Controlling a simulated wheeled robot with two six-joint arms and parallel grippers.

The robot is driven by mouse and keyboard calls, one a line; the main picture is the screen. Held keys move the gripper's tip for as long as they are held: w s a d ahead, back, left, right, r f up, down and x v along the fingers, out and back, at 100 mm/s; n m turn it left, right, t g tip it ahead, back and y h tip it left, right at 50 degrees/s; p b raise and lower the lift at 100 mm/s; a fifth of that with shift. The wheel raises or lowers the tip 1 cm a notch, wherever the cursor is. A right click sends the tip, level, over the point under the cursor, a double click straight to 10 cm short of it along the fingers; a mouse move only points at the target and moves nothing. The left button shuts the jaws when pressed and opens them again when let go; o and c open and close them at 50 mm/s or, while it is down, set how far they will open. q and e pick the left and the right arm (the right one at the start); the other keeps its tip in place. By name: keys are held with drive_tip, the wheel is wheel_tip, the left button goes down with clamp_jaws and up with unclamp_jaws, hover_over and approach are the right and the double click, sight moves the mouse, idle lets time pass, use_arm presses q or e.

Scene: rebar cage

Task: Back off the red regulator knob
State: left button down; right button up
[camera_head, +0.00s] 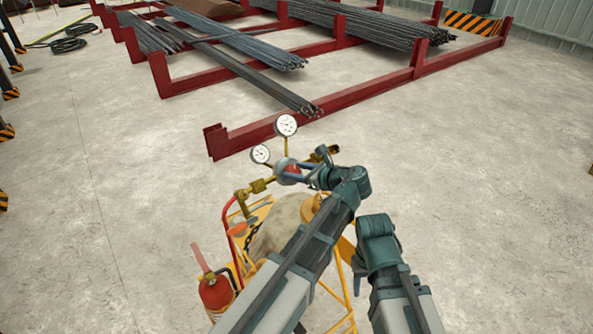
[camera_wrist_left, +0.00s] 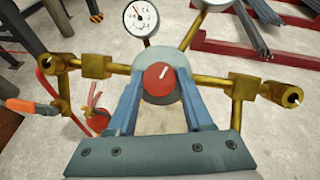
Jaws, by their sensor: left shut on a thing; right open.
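The red regulator knob (camera_wrist_left: 159,79) faces me in the left wrist view, round with a white mark pointing up and slightly right. My left gripper (camera_wrist_left: 161,91) is shut on it, one blue finger along each side. In the head view the red knob (camera_head: 293,170) shows small and partly covered by my left gripper (camera_head: 303,171). The regulator carries two white dial gauges (camera_head: 286,125) and brass fittings (camera_head: 258,186).
A yellow cart frame (camera_head: 341,290) and a pale cylinder (camera_head: 277,226) stand below the regulator. A fire extinguisher (camera_head: 215,293) is at the cart's left. A red rack (camera_head: 262,134) with rebar lies behind.

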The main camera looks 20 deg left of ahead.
use_arm(q)
drive_tip(key=n, duration=0.2)
drive_tip(key=n+g+p, duration=0.1)
drive_tip(key=shift+w+r+n, duration=0.15)
drive_tip(key=shift+n, duration=0.25)
drive_tip(key=n+g+p, duration=0.1)
drive_tip(key=n, duration=0.3)
drive_tip(key=shift+r+g, duration=0.1)
drive_tip(key=shift+g, duration=0.2)
drive_tip(key=n+p, duration=0.1)
drive_tip(key=n, duration=0.2)
drive_tip(key=n+g+h+p, duration=0.1)
drive_tip(key=n+p, duration=0.1)
drive_tip(key=n, duration=0.1)
drive_tip(key=shift+n+g, duration=0.3)
drive_tip(key=n+h+p, duration=0.1)
drive_tip(key=n, duration=0.2)
drive_tip(key=shift+a+r+n+g+p, duration=0.1)
drive_tip(key=shift+n+g+p, duration=0.2)
drive_tip(key=shift+p, duration=0.1)
drive_tip(key=n+h+p, duration=0.1)
drive_tip(key=n, duration=0.2)
drive_tip(key=n+h+p, duration=0.1)
drive_tip(key=n, duration=0.2)
drive_tip(key=shift+n+h+p, duration=0.5)
drive_tip(key=shift+n, duration=0.7)
drive_tip(key=shift+s+n, duration=0.2)
drive_tip(key=shift+n, duration=0.1)
